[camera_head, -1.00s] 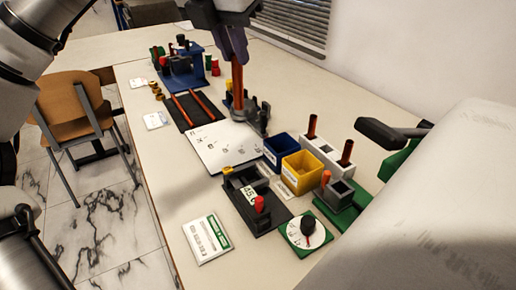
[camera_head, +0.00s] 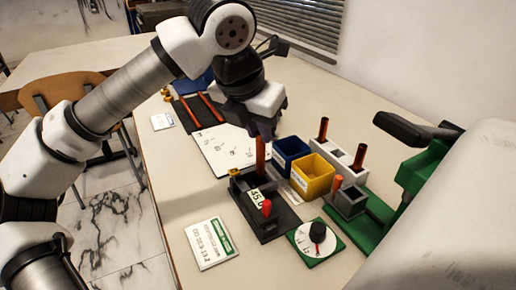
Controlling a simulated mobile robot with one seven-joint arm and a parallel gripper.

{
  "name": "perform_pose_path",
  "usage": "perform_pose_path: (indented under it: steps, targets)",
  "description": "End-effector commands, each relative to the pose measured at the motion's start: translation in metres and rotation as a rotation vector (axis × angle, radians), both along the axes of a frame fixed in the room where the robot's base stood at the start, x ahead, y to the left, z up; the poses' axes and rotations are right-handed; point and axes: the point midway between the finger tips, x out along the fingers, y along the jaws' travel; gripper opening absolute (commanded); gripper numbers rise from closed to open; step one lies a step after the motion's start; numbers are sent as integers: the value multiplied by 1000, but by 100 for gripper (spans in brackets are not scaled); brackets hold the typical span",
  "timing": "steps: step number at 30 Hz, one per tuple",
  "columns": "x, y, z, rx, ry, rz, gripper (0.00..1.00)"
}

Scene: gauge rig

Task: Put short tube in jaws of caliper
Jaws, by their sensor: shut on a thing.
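An orange-brown tube (camera_head: 260,153) stands upright below my gripper (camera_head: 261,134), which is shut on its top end. The caliper (camera_head: 268,222) is a dark base with grey blocks, a white readout that seems to say 45 and a red knob (camera_head: 266,207). The tube's lower end is at the back part of the caliper, near its grey blocks. I cannot tell whether it is between the jaws or still above them. The gripper's fingers are dark and partly merge with the hand.
A blue bin (camera_head: 291,151) and a yellow bin (camera_head: 312,178) stand just right of the caliper. A white block (camera_head: 340,153) holds two tubes. Two long tubes lie on a black tray (camera_head: 188,117).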

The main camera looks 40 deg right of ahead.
Motion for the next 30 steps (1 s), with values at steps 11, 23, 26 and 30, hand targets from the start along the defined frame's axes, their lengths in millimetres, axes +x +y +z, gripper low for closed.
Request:
perform_pose_path:
  steps: [11,23,26,30]
  targets:
    - [0,0,-43,0,1,-1,0]
    - [0,0,-46,1,-1,-1,21]
    - [0,0,-46,1,0,-1,34]
    - [0,0,-46,1,0,-1,38]
